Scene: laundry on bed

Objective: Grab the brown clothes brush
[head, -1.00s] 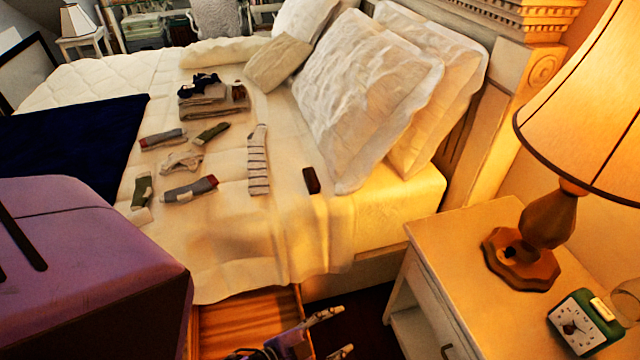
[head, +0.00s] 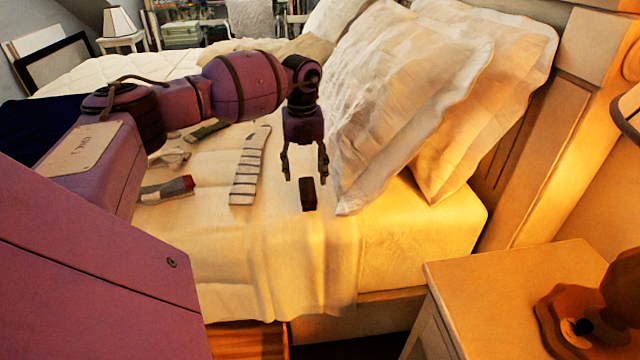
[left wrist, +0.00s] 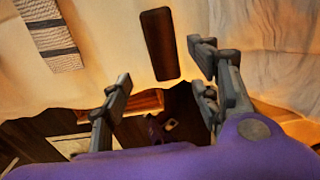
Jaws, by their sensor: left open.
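The brown clothes brush (head: 308,194) is a small dark brown block lying on the cream bed cover, near the lower corner of the white pillow. In the left wrist view the brush (left wrist: 160,44) lies beyond the fingertips, lengthwise to the view. My left gripper (head: 305,176) points down just above the brush, with its fingers apart and nothing between them. In the left wrist view the open fingers (left wrist: 160,68) are apart from the brush, which lines up with the gap between them. My right gripper does not show.
A striped sock (head: 245,170) lies left of the brush, and a grey sock with a red end (head: 166,190) lies farther left. White pillows (head: 408,90) rise close on the right. A nightstand (head: 500,275) with a lamp base stands at the lower right.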

